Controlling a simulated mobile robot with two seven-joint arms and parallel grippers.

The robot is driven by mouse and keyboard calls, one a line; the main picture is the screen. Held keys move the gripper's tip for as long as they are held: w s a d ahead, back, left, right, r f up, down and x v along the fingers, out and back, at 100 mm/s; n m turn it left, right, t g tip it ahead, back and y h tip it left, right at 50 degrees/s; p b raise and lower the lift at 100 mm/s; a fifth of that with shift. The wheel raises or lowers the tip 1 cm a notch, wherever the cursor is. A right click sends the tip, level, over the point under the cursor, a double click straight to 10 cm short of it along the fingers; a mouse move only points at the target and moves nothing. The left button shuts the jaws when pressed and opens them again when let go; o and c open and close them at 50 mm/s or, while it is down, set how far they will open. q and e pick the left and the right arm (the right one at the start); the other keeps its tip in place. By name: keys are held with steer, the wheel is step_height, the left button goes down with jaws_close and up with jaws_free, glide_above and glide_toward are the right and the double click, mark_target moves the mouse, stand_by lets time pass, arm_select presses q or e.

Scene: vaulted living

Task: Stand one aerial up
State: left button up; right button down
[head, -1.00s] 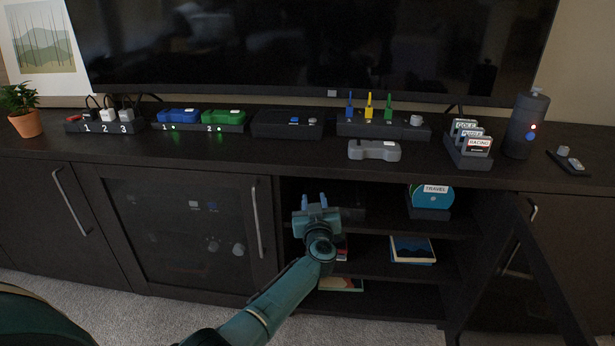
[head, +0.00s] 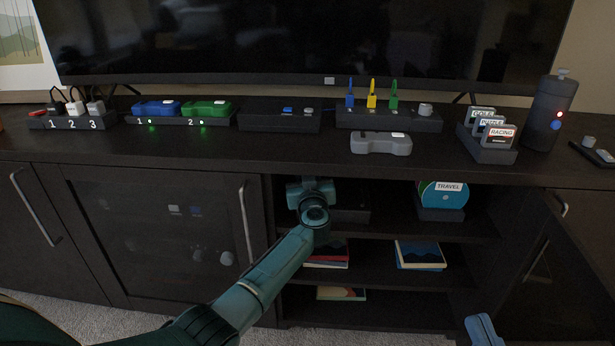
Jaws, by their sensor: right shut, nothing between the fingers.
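Three aerials, blue (head: 350,97), yellow (head: 371,95) and green (head: 393,97), stand upright, apart, on a dark box (head: 390,120) at the back of the cabinet top, below the screen. A pale knob (head: 425,109) is at the box's right end. My left gripper (head: 311,183) is at the open shelf bay, just below the top's front edge, lower left of the aerials and apart from them; its fingers are hidden.
A grey controller (head: 381,143) lies in front of the aerial box. A dark box (head: 279,117) stands left of it, a cartridge rack (head: 486,151) and a dark cylinder (head: 550,113) right. A cabinet door hangs open at right. The top's front strip is mostly clear.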

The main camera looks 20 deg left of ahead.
arm_select(q)
steer(key=shift+c, duration=0.5)
jaws_close()
